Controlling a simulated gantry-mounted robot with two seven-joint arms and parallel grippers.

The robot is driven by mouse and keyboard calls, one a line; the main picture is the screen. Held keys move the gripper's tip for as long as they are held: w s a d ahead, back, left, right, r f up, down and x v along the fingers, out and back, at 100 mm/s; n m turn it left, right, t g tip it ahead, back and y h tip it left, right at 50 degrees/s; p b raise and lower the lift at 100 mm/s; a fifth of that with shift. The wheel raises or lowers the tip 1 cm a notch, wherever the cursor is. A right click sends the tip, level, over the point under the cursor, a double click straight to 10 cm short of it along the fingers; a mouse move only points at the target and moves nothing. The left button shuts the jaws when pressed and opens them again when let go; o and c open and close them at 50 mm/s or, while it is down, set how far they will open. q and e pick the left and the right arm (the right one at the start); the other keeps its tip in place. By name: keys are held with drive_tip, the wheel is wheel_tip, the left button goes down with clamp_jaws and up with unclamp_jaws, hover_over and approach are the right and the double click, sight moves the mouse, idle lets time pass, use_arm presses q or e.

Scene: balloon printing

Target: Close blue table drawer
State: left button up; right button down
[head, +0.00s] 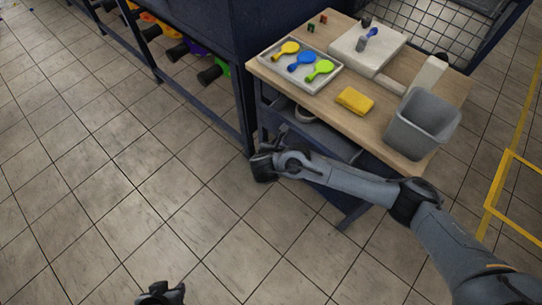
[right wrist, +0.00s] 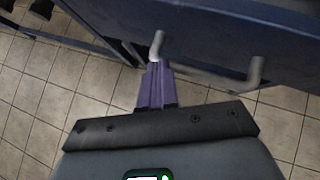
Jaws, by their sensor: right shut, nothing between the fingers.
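The blue table drawer (head: 322,134) is under the wooden tabletop and stands open, with part of its inside showing. My right forearm hides much of its front. In the right wrist view the dark blue drawer front (right wrist: 215,45) has a grey bar handle (right wrist: 205,77). My right gripper (right wrist: 157,66) has its purple fingers shut, with nothing between them. Its tips are at the left end of the handle; I cannot tell whether they touch. It also shows in the head view (head: 279,138) at the drawer's left side. My left gripper (head: 161,292) is at the bottom edge, away from the table; its jaws are unclear.
A dark blue rack (head: 200,115) stands left. The floor in front is clear.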

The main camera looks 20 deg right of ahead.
drive_tip(key=w+d, duration=0.1)
drive_tip(key=d, duration=0.2)
drive_tip(key=w+d, duration=0.2)
drive_tip(key=d, duration=0.1)
drive_tip(key=w+d, duration=0.2)
drive_tip(key=d, duration=0.1)
drive_tip(key=shift+d, duration=0.3)
drive_tip(key=shift+w+d+f+b, duration=0.1)
drive_tip(key=shift+w+d+b, duration=0.05)
drive_tip(key=shift+d+b, duration=0.15)
